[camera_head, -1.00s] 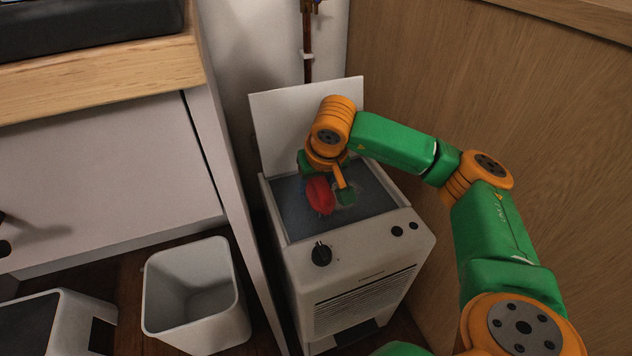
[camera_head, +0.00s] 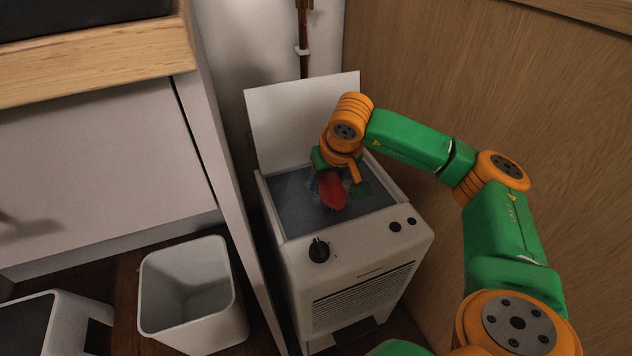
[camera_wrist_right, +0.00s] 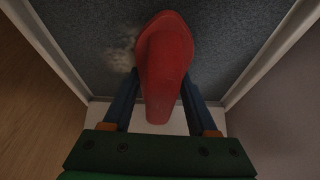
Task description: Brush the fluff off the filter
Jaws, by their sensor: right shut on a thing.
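The filter (camera_head: 288,205) is a grey panel in the top of the white appliance, under a raised white lid (camera_head: 298,125). It also fills the right wrist view (camera_wrist_right: 230,45). My right gripper (camera_head: 325,183) is over the filter, shut on a red brush (camera_head: 333,190). In the right wrist view the brush (camera_wrist_right: 165,60) sits between the blue fingers, and its bristles are hidden beneath it. I cannot tell if it touches the filter. Pale fluff (camera_wrist_right: 122,52) lies on the filter just left of the brush. My left gripper is not in view.
The white appliance (camera_head: 365,265) has a dark knob and two dark buttons along its front edge. A wooden wall (camera_head: 470,90) stands close on the right. A white counter panel is close on the left. An empty white bin (camera_head: 190,335) stands on the floor at lower left.

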